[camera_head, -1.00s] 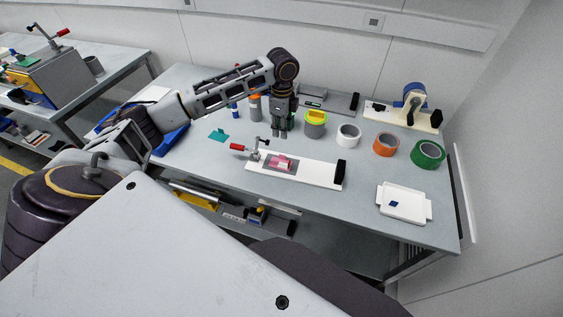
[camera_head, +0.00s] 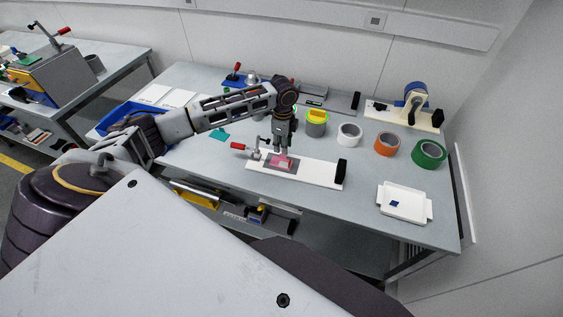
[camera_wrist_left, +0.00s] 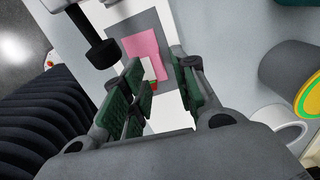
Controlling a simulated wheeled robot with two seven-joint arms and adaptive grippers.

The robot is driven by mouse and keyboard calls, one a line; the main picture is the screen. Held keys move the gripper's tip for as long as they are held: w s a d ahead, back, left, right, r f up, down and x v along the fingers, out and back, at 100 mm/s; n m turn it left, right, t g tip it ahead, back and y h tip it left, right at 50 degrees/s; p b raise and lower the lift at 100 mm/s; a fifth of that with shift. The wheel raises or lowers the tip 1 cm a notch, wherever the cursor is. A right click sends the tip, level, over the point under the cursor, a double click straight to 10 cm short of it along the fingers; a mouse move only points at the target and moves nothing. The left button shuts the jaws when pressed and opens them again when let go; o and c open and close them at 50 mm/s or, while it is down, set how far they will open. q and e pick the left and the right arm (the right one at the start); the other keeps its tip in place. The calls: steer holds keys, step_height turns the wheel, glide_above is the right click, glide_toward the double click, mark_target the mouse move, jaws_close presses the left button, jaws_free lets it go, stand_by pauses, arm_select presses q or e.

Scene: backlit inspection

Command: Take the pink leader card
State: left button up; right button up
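The pink leader card (camera_head: 283,163) lies flat on a grey patch of the white fixture board (camera_head: 318,173) on the table. In the left wrist view the pink card (camera_wrist_left: 147,45) shows just beyond my fingertips, with a pale end and a small red mark near them. My left gripper (camera_head: 281,153) points down just above the card. In the left wrist view its green-padded fingers (camera_wrist_left: 158,78) are apart with a gap between them, and nothing is clearly held. Contact with the card cannot be told. My right gripper is not in view.
A red-handled clamp (camera_head: 241,147) stands beside the card; its black tip (camera_wrist_left: 104,53) is close to my fingers. Tape rolls, white (camera_head: 349,135), orange (camera_head: 386,145) and green (camera_head: 429,155), stand to the right. A white tray (camera_head: 417,214) sits at the front right.

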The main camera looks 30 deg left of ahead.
arm_select(q)
steer(key=shift+f, duration=0.15)
steer(key=shift+f, duration=2.55)
steer(key=shift+c, duration=0.4)
jaws_close()
